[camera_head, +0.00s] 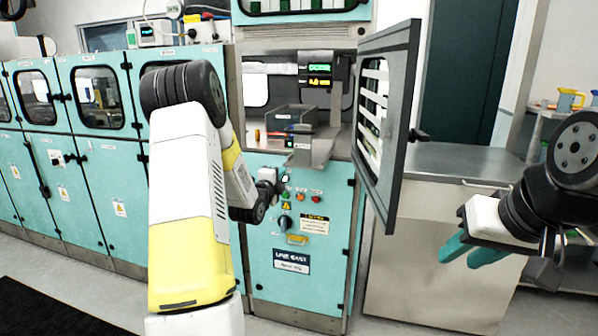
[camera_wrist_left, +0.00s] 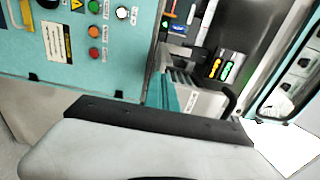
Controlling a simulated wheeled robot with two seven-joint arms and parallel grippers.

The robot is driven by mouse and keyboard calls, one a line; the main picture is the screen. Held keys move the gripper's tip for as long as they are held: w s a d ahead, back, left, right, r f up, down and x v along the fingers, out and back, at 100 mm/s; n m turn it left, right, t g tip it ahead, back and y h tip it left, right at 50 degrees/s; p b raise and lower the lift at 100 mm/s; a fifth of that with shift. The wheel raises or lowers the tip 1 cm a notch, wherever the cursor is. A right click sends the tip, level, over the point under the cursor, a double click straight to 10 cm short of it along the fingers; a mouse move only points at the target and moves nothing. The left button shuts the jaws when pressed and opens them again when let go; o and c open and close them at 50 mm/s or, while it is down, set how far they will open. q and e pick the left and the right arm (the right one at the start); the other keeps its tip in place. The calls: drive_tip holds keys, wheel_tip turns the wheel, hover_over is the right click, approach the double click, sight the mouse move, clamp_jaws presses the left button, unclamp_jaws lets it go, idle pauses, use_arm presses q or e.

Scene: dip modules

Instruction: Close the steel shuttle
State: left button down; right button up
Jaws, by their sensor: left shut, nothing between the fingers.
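The steel shuttle (camera_head: 318,155) is a grey metal tray whose front lip juts out of the machine's lower opening, so it stands at least partly out. A grey bin (camera_head: 293,117) is on or behind it. My left gripper (camera_head: 281,180) is just below and left of the lip, close to the panel, and mostly hidden by my wrist.
The machine's barred door (camera_head: 388,110) stands open to the right of the opening. A panel of buttons and a knob (camera_head: 285,222) is below the shuttle. A bare steel counter (camera_head: 450,165) stands on the right; teal cabinets (camera_head: 95,190) line the left.

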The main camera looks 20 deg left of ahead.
use_arm(q)
drive_tip(key=shift+w, duration=1.65)
